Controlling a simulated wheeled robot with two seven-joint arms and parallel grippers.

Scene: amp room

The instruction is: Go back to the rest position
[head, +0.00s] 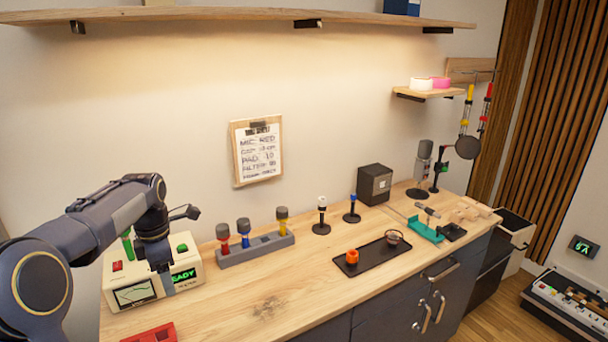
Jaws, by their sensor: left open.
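My left arm comes in from the left, bent over the near left end of the wooden counter (270,305). My left gripper (157,267) points down in front of a beige device (190,262) and hides part of it. The gripper is open, and I see nothing between its fingers. I cannot tell whether it touches the device. The device has a red button, a green button, a small graph screen and a green "READY" display. My right gripper is out of view.
A black tray (373,258) carries an orange piece (352,257) and a small bowl (393,237). A red item (150,334) lies at the near edge. A long shelf (200,14) runs above. Counter front centre is clear.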

